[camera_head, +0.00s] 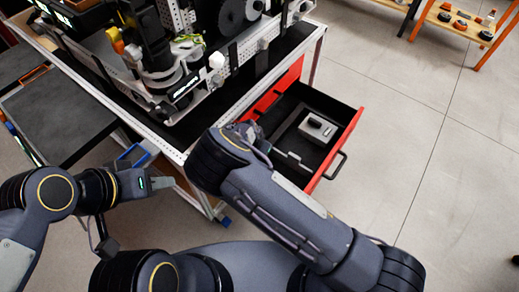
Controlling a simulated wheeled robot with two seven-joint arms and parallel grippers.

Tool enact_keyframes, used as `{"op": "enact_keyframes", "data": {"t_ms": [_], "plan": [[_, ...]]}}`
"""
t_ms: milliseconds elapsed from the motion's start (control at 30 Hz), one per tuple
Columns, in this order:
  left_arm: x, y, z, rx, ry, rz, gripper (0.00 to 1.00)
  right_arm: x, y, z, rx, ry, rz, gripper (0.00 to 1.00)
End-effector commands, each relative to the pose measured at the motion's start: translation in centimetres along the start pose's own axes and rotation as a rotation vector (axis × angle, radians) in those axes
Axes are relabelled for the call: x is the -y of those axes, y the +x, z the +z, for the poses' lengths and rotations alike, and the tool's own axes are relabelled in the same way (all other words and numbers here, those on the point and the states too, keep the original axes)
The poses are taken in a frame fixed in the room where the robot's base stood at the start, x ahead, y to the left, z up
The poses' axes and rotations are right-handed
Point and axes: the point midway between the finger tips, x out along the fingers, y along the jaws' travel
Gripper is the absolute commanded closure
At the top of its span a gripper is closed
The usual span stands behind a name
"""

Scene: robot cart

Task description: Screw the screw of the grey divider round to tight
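A red drawer (351,127) stands pulled out below the cart top. Inside it, a low grey divider strip (293,158) lies near a small light grey box (317,128). I cannot make out the screw at this size. My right arm reaches up from the lower right over the drawer's near left side. Its wrist hides that part of the drawer, and the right gripper (262,139) is mostly hidden behind it. My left gripper (164,183) is at the left, beside the cart's front edge and apart from the drawer. Whether its fingers are parted is unclear.
The cart (262,75) carries a black and white machine with dark wheels on its top. A dark grey panel (60,115) lies at the left. A wooden shelf (462,28) with small items stands at the upper right. The floor right of the drawer is clear.

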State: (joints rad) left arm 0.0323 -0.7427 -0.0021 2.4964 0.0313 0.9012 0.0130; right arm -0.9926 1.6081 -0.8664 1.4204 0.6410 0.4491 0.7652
Motion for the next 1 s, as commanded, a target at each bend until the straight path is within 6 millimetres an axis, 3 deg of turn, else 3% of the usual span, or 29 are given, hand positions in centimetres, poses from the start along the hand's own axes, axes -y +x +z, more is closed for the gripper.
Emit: {"op": "enact_keyframes", "data": {"t_ms": [600,633,767,1000], "plan": [[0.08,0.17,0.09,0.0,0.0,0.0,0.64,0.0,0.04,0.14,0.004,0.037,0.016,0.95],[0.08,0.17,0.09,0.0,0.0,0.0,0.64,0.0,0.04,0.15,0.004,0.037,0.016,0.68],[0.08,0.17,0.09,0.0,0.0,0.0,0.64,0.0,0.04,0.11,0.003,0.036,0.016,0.51],[0.08,0.17,0.08,0.0,0.0,0.0,0.64,0.0,0.02,0.06,0.002,0.036,0.015,0.5]]}}
